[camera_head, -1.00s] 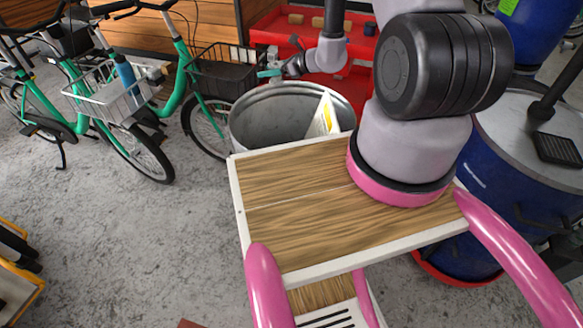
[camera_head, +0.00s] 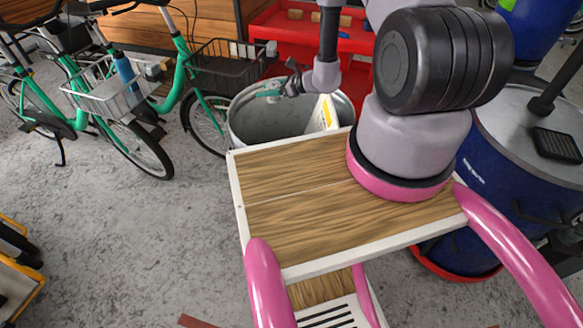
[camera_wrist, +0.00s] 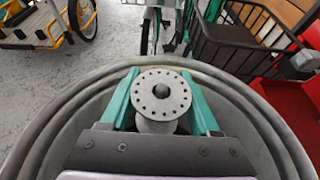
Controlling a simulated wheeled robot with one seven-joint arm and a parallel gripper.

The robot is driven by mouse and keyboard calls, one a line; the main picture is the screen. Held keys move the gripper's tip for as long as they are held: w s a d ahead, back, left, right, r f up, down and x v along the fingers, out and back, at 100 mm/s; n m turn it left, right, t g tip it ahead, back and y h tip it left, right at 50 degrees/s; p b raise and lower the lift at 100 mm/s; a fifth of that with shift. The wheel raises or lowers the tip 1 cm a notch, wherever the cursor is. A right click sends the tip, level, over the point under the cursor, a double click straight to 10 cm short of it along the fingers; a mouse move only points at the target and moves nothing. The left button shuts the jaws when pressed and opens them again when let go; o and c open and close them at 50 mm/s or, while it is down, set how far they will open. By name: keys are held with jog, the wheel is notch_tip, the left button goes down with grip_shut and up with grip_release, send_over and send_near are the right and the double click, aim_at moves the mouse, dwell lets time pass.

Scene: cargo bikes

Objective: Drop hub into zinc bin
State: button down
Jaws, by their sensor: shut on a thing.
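The hub (camera_wrist: 161,97) is a grey metal part with a round, drilled flange and a dark centre hole. My gripper (camera_wrist: 163,98) is shut on it, with a teal finger on each side. In the wrist view the hub is above the inside of the zinc bin (camera_wrist: 245,100), near the rim on the bike side. In the head view the zinc bin (camera_head: 245,128) stands behind my wooden deck, and my gripper (camera_head: 268,92) is over its opening. The hub is too small to make out clearly there. The bin's floor is mostly hidden.
A white and yellow card (camera_head: 322,115) stands up inside the bin's right side. Green cargo bikes (camera_head: 180,85) with baskets stand behind and left. A red workbench (camera_head: 355,40) is behind the bin, and a blue drum (camera_head: 500,170) is at right.

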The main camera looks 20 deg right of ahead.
jog(key=shift+c, duration=0.2)
grip_release()
jog(key=v, duration=1)
jog(key=shift+s+d+r, duration=0.15)
jog(key=shift+s+d, duration=0.05)
jog(key=shift+d, duration=0.05)
